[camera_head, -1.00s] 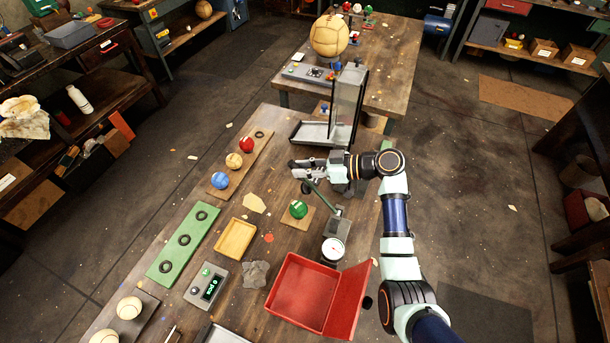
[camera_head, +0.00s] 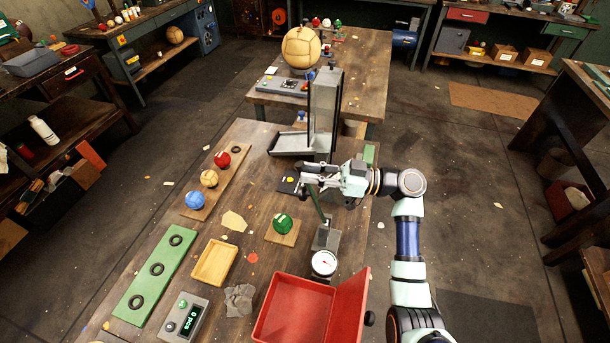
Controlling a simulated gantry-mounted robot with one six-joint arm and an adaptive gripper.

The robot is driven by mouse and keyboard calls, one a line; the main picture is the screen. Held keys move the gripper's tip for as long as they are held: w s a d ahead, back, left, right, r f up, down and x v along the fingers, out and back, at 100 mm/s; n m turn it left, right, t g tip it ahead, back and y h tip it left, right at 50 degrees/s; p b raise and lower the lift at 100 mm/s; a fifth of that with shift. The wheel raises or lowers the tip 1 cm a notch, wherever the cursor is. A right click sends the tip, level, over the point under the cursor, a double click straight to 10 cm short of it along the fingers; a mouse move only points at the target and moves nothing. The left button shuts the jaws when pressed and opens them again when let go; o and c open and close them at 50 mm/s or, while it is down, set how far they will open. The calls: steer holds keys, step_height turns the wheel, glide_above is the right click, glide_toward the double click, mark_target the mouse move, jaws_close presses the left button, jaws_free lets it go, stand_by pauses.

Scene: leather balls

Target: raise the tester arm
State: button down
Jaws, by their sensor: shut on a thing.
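The tester stands on the wooden bench, with a grey-green base (camera_head: 326,236) and a round white gauge (camera_head: 324,263) in front of it. Its thin green arm (camera_head: 317,206) slopes steeply up and to the left from the base. My gripper (camera_head: 306,184) is shut on the upper end of this tester arm, and its fingers hide that end. A green ball (camera_head: 282,223) rests on a small wooden plate (camera_head: 286,240) to the left of the base, apart from my gripper.
An open red box (camera_head: 290,310) lies in front of the gauge. A clear upright panel over a metal tray (camera_head: 290,144) stands just behind my gripper. A dark pad (camera_head: 287,186) lies left of the gripper. Red, tan and blue balls sit on a board (camera_head: 226,178) further left.

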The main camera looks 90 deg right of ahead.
steer(key=shift+r, duration=0.1)
steer(key=c, duration=1)
jaws_free()
steer(key=shift+s, duration=0.15)
steer(key=s+f, duration=0.1)
steer(key=s, duration=1.1)
steer(key=shift+a, duration=0.2)
steer(key=shift+f, duration=0.1)
